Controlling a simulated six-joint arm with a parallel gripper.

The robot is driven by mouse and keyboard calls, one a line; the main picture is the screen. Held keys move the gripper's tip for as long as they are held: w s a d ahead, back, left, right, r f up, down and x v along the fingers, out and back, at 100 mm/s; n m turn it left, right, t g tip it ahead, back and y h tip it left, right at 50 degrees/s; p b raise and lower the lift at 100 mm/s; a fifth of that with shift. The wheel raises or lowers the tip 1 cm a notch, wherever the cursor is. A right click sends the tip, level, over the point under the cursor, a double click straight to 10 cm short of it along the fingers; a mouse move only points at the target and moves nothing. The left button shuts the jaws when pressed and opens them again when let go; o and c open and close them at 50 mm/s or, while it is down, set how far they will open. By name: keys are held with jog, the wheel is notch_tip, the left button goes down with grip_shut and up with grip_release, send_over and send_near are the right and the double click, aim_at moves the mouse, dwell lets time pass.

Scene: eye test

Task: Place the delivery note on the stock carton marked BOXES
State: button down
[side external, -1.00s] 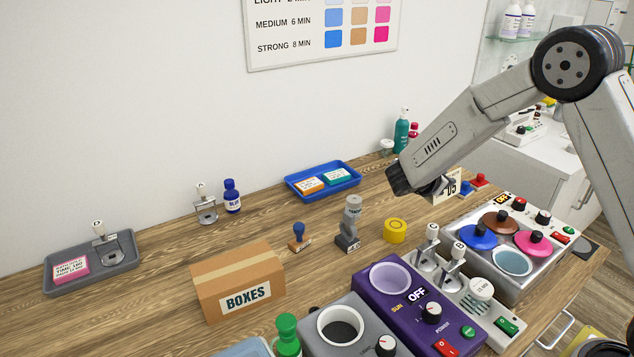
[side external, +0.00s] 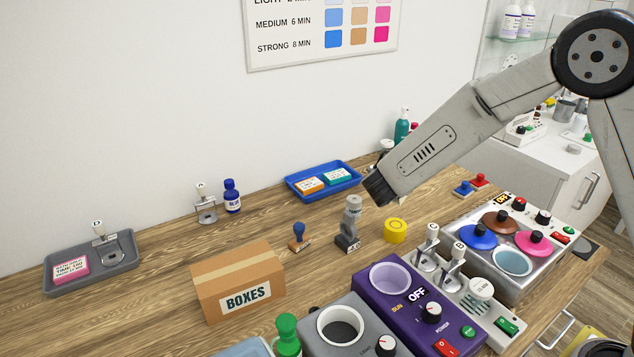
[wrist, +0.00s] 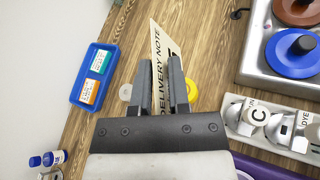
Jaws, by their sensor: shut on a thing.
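The delivery note, a pale card with dark lettering (wrist: 158,50), stands between my gripper's two dark fingers in the wrist view. My gripper (wrist: 161,82) is shut on it. In the side view the dark end of my arm (side external: 377,190) is above the table, behind and right of the grey stamp; the note is hidden there. The brown stock carton marked BOXES (side external: 232,272) stands at the front left of centre, its white label facing the camera. My gripper is well to the right of the carton and higher. The carton is not in the wrist view.
A grey stamp (side external: 350,225), a blue-handled stamp (side external: 299,236) and a yellow tape roll (side external: 396,230) stand between arm and carton. A blue tray (side external: 323,193) lies behind. A purple heater (side external: 392,305) and a grey heater (side external: 328,347) are in front. Bare wood lies left of the carton.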

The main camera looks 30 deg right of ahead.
jog(key=s+a+r+n+t+y, duration=0.2)
jog(key=a+n+y, duration=0.2)
jog(key=a, duration=0.6)
jog(key=s+a+r+n+t+y, duration=0.2)
jog(key=a+n+y, duration=0.2)
jog(key=a, duration=0.6)
jog(key=s+a+r+n+t+y, duration=0.2)
jog(key=a+n, duration=0.4)
jog(key=a, duration=0.5)
jog(key=s+t+y, duration=0.1)
jog(key=y, duration=0.1)
jog(key=shift+r+y, duration=0.15)
jog(key=shift+y, duration=0.25)
jog(key=shift+a, duration=0.1)
jog(key=shift+w+a+f, duration=0.95)
jog(key=shift+w+f, duration=0.6)
jog(key=shift+w, duration=0.45)
jog(key=shift+w+a+f, duration=1)
jog(key=shift+w+f, duration=0.6)
jog(key=shift+w, duration=0.4)
jog(key=shift+w+a+f, duration=0.95)
jog(key=shift+w+f, duration=0.6)
jog(key=shift+w, duration=0.45)
